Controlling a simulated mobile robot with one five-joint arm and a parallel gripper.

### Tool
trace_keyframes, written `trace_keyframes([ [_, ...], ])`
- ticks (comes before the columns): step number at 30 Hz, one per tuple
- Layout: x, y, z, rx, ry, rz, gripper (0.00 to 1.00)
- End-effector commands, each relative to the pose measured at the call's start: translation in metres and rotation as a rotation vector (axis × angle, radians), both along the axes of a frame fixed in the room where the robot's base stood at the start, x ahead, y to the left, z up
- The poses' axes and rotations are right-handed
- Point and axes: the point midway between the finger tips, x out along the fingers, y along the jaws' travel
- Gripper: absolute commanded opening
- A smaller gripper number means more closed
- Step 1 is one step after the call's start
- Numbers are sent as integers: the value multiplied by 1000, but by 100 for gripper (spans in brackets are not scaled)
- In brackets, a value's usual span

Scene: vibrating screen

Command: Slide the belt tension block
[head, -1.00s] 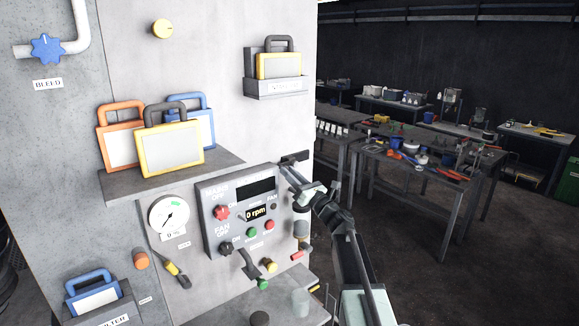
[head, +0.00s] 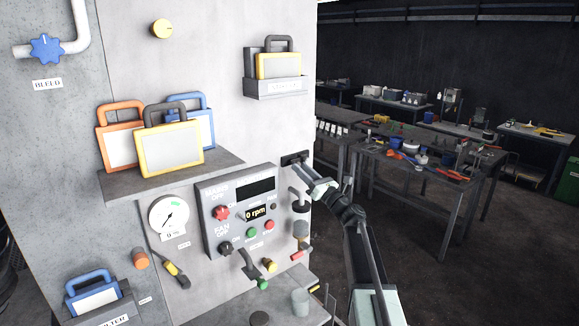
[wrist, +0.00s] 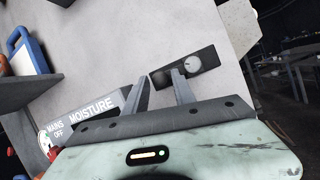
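A dark plate (head: 295,158) is fixed on the right edge of the grey cabinet front, above and right of the control panel. It also shows in the wrist view (wrist: 209,55), with a pale round disc (wrist: 193,63) on it and a darker left end. No label marks it as the tension block, so I cannot be sure which part that is. My gripper (head: 303,174) is just below right of the plate. In the wrist view its two fingers (wrist: 159,74) stand apart, pointing at the plate's left part. I cannot tell whether they touch it. Nothing is visibly held.
The control panel (head: 240,215) with knobs and buttons lies left of my gripper. A shelf (head: 170,181) holds several framed tags with handles. A tag holder (head: 277,88) is higher up. Workbenches (head: 420,160) stand behind at right, with open floor before them.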

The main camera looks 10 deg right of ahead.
Motion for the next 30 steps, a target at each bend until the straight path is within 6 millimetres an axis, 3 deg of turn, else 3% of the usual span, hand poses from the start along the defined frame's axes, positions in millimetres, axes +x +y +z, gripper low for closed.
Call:
trace_keyframes([
  [11, -2, 0, -1, 0, 0, 1, 43],
  [30, -48, -30, -23, -1, -1, 1, 43],
])
